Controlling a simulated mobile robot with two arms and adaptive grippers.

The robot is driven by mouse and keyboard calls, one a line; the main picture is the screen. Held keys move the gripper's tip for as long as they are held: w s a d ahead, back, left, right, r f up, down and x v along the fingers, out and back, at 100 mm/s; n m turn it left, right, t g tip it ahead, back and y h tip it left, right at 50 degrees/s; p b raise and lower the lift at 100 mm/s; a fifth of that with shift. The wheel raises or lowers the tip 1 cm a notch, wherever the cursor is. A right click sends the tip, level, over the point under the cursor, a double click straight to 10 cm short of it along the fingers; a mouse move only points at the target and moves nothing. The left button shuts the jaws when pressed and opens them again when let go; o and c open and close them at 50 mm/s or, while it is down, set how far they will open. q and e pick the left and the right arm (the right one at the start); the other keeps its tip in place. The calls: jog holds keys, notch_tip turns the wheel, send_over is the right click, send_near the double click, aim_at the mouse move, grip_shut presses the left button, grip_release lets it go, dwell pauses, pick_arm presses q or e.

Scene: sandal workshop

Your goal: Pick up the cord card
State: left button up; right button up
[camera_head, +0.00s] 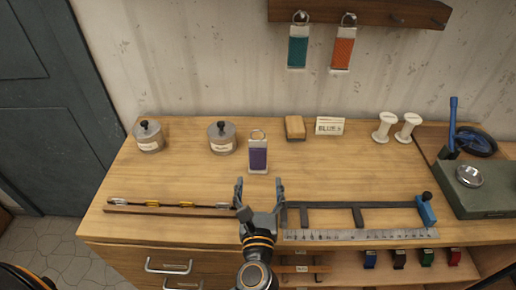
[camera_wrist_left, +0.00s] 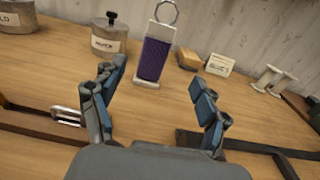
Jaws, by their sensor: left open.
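A cord card (camera_head: 258,153) wound with purple cord, with a metal ring at its top, stands upright on the wooden bench near the middle. It also shows in the left wrist view (camera_wrist_left: 154,58), beyond and between the fingers. My left gripper (camera_head: 259,186) is open and empty, just in front of the card, with its fingers pointing at it and apart from it. In the left wrist view, both spread fingers of the gripper (camera_wrist_left: 158,76) show. A teal cord card (camera_head: 298,50) and an orange cord card (camera_head: 342,53) hang from the wall rack. My right gripper is not in view.
Lidded tins (camera_head: 149,138) (camera_head: 221,138) stand left of the purple card. A wooden block (camera_head: 295,127), a label sign (camera_head: 330,126) and white spools (camera_head: 384,126) stand behind right. A long strip (camera_head: 170,208) and a bar clamp (camera_head: 385,205) flank my gripper.

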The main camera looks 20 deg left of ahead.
aim_at(258, 151)
pick_arm(q)
jog(key=x, duration=0.2)
jog(key=p+x, duration=0.1)
jog(key=x, duration=0.1)
jog(key=p+x, duration=0.1)
jog(key=x, duration=0.1)
jog(key=shift+w+a+r, duration=0.1)
jog(key=shift+w+r, duration=0.15)
jog(key=shift+w, duration=0.1)
jog(key=shift+w+a+f, duration=0.1)
jog(key=shift+w+a, duration=0.05)
jog(key=shift+w, duration=0.15)
jog(key=w, duration=0.1)
jog(key=p, duration=0.1)
jog(key=w+a, duration=0.1)
jog(key=shift+w+a+r+p, duration=0.1)
jog(key=shift+w+r+p, duration=0.2)
jog(key=shift+p, duration=0.05)
jog(key=shift+f+x, duration=0.25)
jog(key=shift+x, duration=0.75)
jog(key=shift+w+a+f, duration=0.1)
jog(key=shift+w, duration=0.1)
jog(key=shift+s, duration=0.1)
jog(key=shift+c, duration=1.2)
jog(key=c, duration=1.1)
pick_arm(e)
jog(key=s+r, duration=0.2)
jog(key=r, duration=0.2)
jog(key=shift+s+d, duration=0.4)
